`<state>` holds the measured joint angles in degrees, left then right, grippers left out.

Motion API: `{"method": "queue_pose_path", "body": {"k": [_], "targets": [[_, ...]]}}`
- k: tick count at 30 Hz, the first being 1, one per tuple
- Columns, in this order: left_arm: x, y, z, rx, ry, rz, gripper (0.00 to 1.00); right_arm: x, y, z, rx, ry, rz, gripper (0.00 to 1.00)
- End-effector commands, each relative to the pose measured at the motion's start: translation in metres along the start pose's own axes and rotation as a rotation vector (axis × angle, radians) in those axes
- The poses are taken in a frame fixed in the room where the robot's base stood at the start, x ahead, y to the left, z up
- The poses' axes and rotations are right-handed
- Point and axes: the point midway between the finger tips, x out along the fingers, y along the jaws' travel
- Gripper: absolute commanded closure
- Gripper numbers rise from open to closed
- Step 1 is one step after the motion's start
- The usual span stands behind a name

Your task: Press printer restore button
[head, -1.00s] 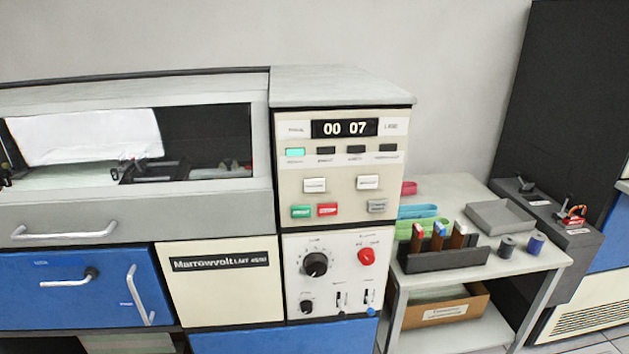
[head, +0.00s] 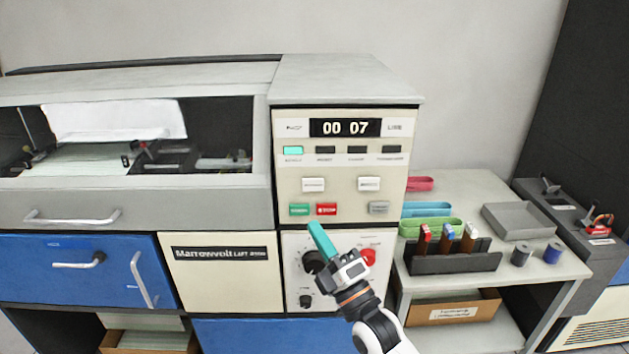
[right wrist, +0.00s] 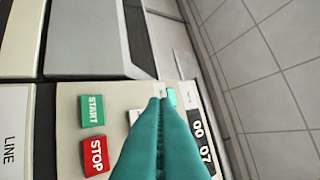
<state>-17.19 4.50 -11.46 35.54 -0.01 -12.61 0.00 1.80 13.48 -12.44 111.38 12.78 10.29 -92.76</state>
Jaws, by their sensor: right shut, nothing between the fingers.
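The printer's control panel (head: 340,156) faces me, with a counter (head: 345,127) reading 00 07. It carries two white buttons, a left one (head: 313,185) and a right one (head: 368,184), and a grey button (head: 378,208). Their small labels are too blurred to tell which is restore. Below sit a green START button (head: 299,210) and a red STOP button (head: 327,209). My right gripper (head: 313,227) is shut and empty, its teal fingertips pointing up-left in front of the panel, just below START and STOP. In the right wrist view, the fingers (right wrist: 160,103) partly cover a white button (right wrist: 132,117). My left gripper is not in view.
Below the buttons are a black knob (head: 313,262) and a red knob (head: 369,257), close to my right gripper. A side table (head: 470,190) with trays, a stamp rack (head: 455,262) and spools stands at the right. The wide printer body (head: 140,207) fills the left.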

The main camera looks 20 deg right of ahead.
Motion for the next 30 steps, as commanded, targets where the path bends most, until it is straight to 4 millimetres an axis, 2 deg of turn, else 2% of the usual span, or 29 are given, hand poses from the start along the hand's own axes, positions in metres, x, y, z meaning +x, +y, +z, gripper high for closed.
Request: {"method": "queue_pose_path", "body": {"k": [1,4,14,20,30], "targets": [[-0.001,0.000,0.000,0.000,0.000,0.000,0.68,0.003,-0.009,0.001,-0.013,-0.003,-0.019,1.00],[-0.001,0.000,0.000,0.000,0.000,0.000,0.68,0.005,-0.018,0.002,-0.031,-0.006,-0.042,1.00],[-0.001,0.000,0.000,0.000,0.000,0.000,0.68,0.005,-0.020,0.002,-0.036,-0.006,-0.046,1.00],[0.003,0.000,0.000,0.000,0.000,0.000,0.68,0.010,-0.015,-0.003,-0.037,-0.007,-0.046,1.00],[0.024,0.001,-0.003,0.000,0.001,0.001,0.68,0.043,0.008,-0.027,-0.038,-0.007,-0.047,1.00]]}}
